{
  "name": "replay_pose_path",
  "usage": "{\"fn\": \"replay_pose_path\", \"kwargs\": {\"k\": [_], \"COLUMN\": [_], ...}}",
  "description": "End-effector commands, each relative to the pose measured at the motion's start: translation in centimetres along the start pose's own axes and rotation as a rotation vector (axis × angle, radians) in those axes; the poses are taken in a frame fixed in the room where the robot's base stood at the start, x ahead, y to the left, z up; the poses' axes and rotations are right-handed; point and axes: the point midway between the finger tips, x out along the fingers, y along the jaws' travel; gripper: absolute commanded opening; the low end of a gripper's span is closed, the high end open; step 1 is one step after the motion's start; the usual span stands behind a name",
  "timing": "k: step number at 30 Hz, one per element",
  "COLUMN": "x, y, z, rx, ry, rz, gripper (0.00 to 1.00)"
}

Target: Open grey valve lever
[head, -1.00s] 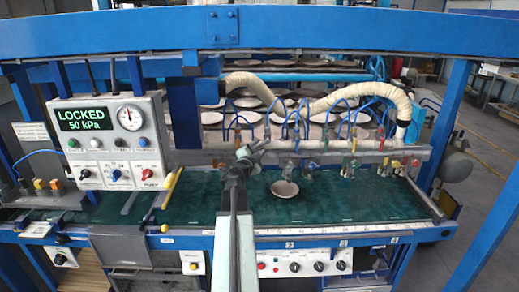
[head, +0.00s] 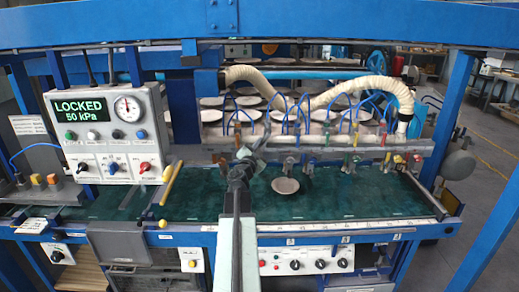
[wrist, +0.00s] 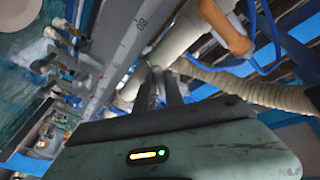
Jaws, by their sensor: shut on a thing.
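My gripper (head: 247,154) is at the left part of the valve rail (head: 330,153) in the head view. In the wrist view its two dark fingers (wrist: 156,76) are close together, shut around a small piece at their tips. That piece appears to be the grey valve lever, but the fingers hide most of it, so its angle cannot be told. Several other valves with coloured handles hang along the rail to the right. The display panel (head: 85,106) reads LOCKED, 50 kPa.
A round plate (head: 285,185) lies on the green bed (head: 350,205) below the rail. A thick pale hose (head: 350,90) and thin blue tubes run above the rail. A blue beam (head: 350,28) crosses overhead. A yellow-handled bar (head: 172,180) stands left of my arm.

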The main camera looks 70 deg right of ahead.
Motion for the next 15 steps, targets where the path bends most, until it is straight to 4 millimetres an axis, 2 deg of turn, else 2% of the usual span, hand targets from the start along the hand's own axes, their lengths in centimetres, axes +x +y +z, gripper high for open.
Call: {"fn": "replay_pose_path", "kwargs": {"k": [3, 15], "x": [0.0, 0.4], "y": [1.0, 2.3], "z": [0.5, 0.1], "rx": [-0.104, -0.437], "ry": [0.022, 0.09], "rz": [-0.032, -0.135], "gripper": [0.0, 0.0]}}
